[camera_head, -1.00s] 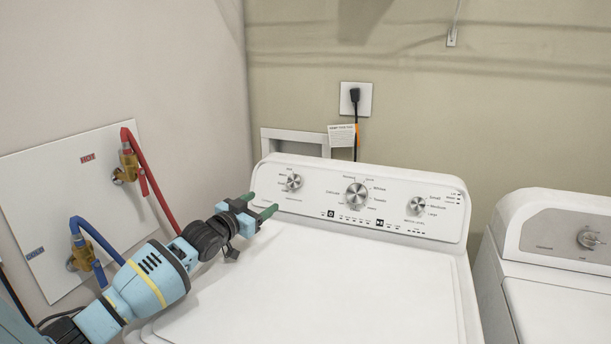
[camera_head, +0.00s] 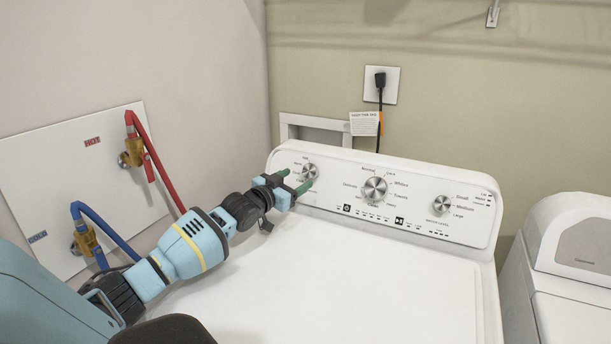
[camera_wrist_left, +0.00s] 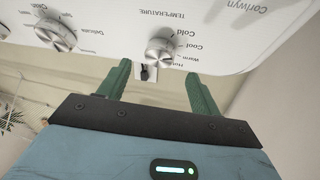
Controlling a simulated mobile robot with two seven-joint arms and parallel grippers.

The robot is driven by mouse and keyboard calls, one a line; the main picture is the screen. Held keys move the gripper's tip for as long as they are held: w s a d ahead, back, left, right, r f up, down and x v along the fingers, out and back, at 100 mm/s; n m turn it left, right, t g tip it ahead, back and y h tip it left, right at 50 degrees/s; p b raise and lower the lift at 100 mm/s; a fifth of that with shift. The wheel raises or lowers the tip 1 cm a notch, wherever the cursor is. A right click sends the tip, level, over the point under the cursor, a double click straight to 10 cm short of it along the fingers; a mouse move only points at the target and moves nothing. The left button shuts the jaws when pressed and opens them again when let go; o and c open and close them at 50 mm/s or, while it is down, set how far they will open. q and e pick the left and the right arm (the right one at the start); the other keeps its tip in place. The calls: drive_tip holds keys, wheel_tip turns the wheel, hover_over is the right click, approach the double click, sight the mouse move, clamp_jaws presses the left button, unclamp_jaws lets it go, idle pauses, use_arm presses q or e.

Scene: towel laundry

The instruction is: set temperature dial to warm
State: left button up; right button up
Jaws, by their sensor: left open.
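The temperature dial (camera_head: 310,172) is the leftmost silver knob on the white washer's control panel (camera_head: 408,203). In the left wrist view the dial (camera_wrist_left: 163,48) sits beyond and between the fingertips, under the word TEMPERATURE, with the labels Cold, Cool, Warm and Hot beside it. My left gripper (camera_head: 294,184) is open, with its green fingers just in front of the dial. In the left wrist view the left gripper (camera_wrist_left: 158,75) has one finger on each side of the dial; I cannot tell whether they touch it. My right gripper is not in view.
A larger middle knob (camera_head: 375,189) and a right knob (camera_head: 442,204) are on the same panel. Red (camera_head: 155,160) and blue (camera_head: 103,232) hoses hang at the left wall. The washer lid (camera_head: 345,275) is clear. A second machine (camera_head: 575,245) stands at the right.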

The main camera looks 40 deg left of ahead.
sight(308, 172)
use_arm(q)
drive_tip(key=w, duration=0.4)
drive_tip(key=shift+a+b, duration=0.2)
drive_tip(key=shift+b, duration=0.15)
drive_tip(key=shift+w, duration=0.55)
drive_tip(key=shift+c, duration=0.4)
drive_tip(key=c, duration=0.9)
